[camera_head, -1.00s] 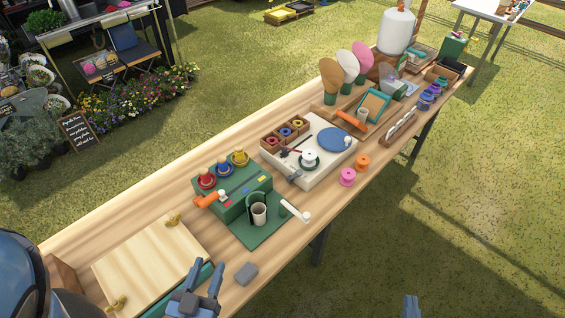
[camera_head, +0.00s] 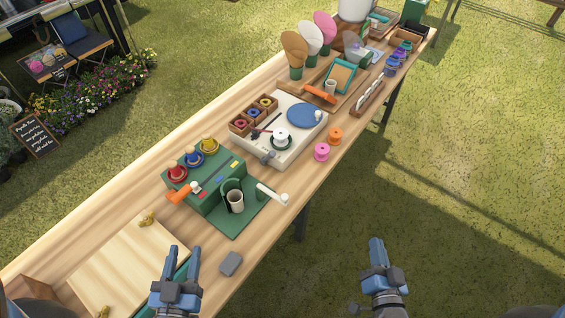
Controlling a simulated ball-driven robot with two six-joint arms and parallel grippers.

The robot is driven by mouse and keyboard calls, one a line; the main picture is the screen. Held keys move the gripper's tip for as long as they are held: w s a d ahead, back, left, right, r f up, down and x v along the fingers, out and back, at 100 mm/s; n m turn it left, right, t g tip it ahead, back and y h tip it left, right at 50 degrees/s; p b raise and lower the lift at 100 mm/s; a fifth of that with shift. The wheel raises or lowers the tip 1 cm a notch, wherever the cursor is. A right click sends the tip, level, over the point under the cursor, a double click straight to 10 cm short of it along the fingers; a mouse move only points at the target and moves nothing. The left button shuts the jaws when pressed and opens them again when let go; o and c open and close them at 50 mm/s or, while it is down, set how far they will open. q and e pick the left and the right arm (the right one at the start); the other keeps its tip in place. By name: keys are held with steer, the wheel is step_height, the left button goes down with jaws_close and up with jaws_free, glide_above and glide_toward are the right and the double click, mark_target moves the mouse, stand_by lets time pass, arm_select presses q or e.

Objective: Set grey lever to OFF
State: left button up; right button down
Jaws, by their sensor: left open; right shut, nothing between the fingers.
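A small grey piece that looks like the grey lever (camera_head: 268,157) sits at the front left corner of the white station (camera_head: 296,148) on the wooden bench. Its ON and OFF marks are too small to read. My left gripper (camera_head: 182,260) is open and empty above the near end of the bench, beside a wooden panel and well short of the white station. My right gripper (camera_head: 378,254) is shut and empty, over the grass to the right of the bench.
A green station (camera_head: 214,190) with an orange handle, a white-handled lever (camera_head: 272,194) and a cup (camera_head: 235,201) stands between my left gripper and the white station. A grey block (camera_head: 231,264) lies near the bench edge.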

steer(key=w+a+f+m+g+y+b, duration=0.2)
steer(key=w+a+f+m+g+y, duration=0.15)
steer(key=w+f+m, duration=0.7)
steer(key=w+a+r+m+g+y, duration=0.1)
steer(key=w+a+r+m+y, duration=0.1)
steer(key=w+a+m, duration=0.3)
steer(key=w+a+r+m+g+y+b, duration=0.1)
steer(key=w+a+r+m+g+y, duration=0.1)
steer(key=w+a+r+m+y, duration=0.1)
steer(key=w+a+m+y, duration=0.1)
steer(key=w+m+y, duration=0.1)
steer(key=w+m, duration=0.1)
steer(key=shift+a, duration=0.35)
steer(key=shift+w+a, duration=0.1)
glide_toward(268, 157)
steer(key=f, duration=0.3)
steer(key=shift+w+y+b, duration=0.25)
steer(key=shift+w+b, duration=0.05)
steer(key=shift+w+a+r+p, duration=0.35)
steer(key=shift+w+a+r, duration=0.2)
steer(key=shift+w, duration=0.2)
steer(key=shift+w+a+r, duration=0.35)
steer(key=shift+w+a, duration=0.05)
steer(key=shift+w, duration=0.1)
